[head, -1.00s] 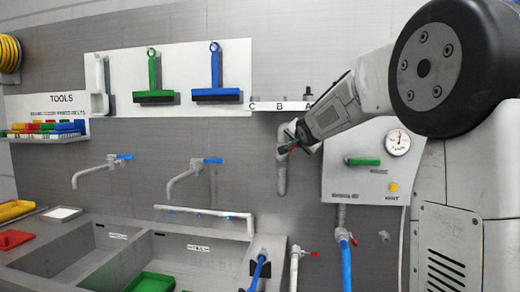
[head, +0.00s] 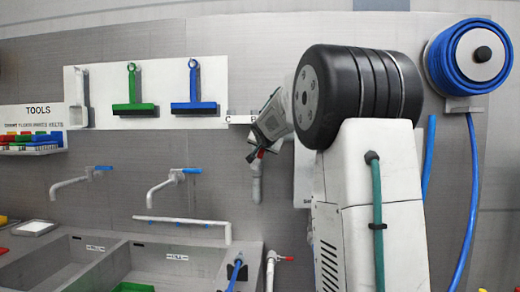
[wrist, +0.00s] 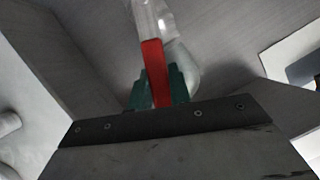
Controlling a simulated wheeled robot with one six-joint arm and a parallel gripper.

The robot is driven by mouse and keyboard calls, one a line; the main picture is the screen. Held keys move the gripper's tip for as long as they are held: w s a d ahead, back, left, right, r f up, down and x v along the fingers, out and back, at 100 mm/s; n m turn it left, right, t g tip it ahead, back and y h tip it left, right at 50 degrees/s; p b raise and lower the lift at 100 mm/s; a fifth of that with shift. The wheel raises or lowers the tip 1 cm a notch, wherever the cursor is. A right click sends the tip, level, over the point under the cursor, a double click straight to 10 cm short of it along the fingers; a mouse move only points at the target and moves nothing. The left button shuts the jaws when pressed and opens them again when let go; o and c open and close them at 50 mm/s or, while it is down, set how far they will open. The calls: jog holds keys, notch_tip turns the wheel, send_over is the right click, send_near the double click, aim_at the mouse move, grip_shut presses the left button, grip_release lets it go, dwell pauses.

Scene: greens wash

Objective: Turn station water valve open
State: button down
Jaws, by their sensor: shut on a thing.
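A red valve lever (wrist: 155,72) stands between the teal fingers of my gripper (wrist: 159,88) in the wrist view. My gripper is shut on this lever. Behind the lever is a pale grey pipe (wrist: 180,68). In the head view my gripper (head: 259,151) is at the top of the grey wall pipe (head: 256,186), below a small white rack marked with letters. Only a little red shows at the fingertips there. The valve body is mostly hidden by the gripper, so I cannot tell how far the lever is turned.
Sink basins (head: 165,262) with wall taps (head: 170,182) are at the left. A lower red-handled tap (head: 274,258) stands below my gripper. A blue hose reel (head: 468,58) hangs at the right, its hose running down.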

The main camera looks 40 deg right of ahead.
jog(key=shift+f, duration=0.1)
jog(key=c, duration=1.3)
grip_release()
jog(key=shift+s+a+r, duration=0.15)
jog(key=shift+r, duration=0.05)
jog(key=v, duration=0.7)
jog(key=shift+s+a, duration=0.1)
jog(key=shift+s, duration=0.05)
